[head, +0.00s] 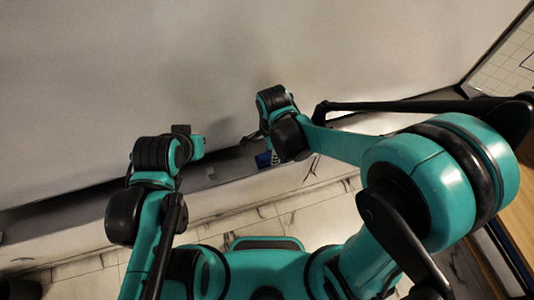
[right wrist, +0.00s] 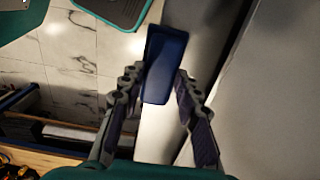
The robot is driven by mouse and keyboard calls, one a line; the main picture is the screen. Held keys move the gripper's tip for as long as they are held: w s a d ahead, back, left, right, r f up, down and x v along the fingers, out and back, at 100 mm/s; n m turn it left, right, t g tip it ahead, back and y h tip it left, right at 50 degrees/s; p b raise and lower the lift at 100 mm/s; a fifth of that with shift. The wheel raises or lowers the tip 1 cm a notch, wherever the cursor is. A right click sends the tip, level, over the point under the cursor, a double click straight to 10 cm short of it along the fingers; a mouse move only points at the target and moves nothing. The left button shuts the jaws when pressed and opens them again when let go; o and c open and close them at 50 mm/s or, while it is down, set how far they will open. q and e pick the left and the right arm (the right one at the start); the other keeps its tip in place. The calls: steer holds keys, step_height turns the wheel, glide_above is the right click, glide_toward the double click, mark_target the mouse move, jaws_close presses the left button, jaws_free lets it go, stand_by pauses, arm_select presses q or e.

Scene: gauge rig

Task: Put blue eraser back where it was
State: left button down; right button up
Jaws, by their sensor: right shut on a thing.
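The blue eraser (right wrist: 165,62) is a dark blue block in the right wrist view. It sits between the fingertips of my right gripper (right wrist: 160,80), which is shut on it by its sides. In the head view a small part of the eraser (head: 263,160) shows beside my right gripper (head: 270,150), close to the lower edge of the white board. The rest is hidden by the wrist. My left gripper (head: 196,146) is near the board's lower edge, to the left of the right one. Its fingers are too unclear to tell open or shut.
The large white board (head: 130,70) fills the upper head view. A dark grey ledge (head: 215,172) runs along its lower edge, with a pale strip (head: 245,188) below it. Marble-tiled floor (head: 300,210) lies beneath. A gridded panel (head: 513,55) stands at the upper right.

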mark_target(267, 155)
steer(key=shift+w+a+f, duration=0.75)
steer(key=shift+w+f, duration=0.05)
steer(key=shift+w, duration=0.05)
step_height(267, 155, down, 4)
steer(key=shift+r, duration=0.1)
steer(key=shift+c, duration=0.4)
steer(key=o, duration=1.1)
step_height(267, 155, up, 12)
steer(key=s+d+r+n+t, duration=0.2)
steer(key=d+r+n+t, duration=0.1)
steer(key=d+n, duration=0.4)
steer(key=s+d+r+n+t, duration=0.3)
steer(key=d+n, duration=0.4)
steer(key=d, duration=0.4)
steer(key=shift+r+t+p, duration=0.45)
steer(key=shift+r+t, duration=0.15)
steer(key=shift+r, duration=0.15)
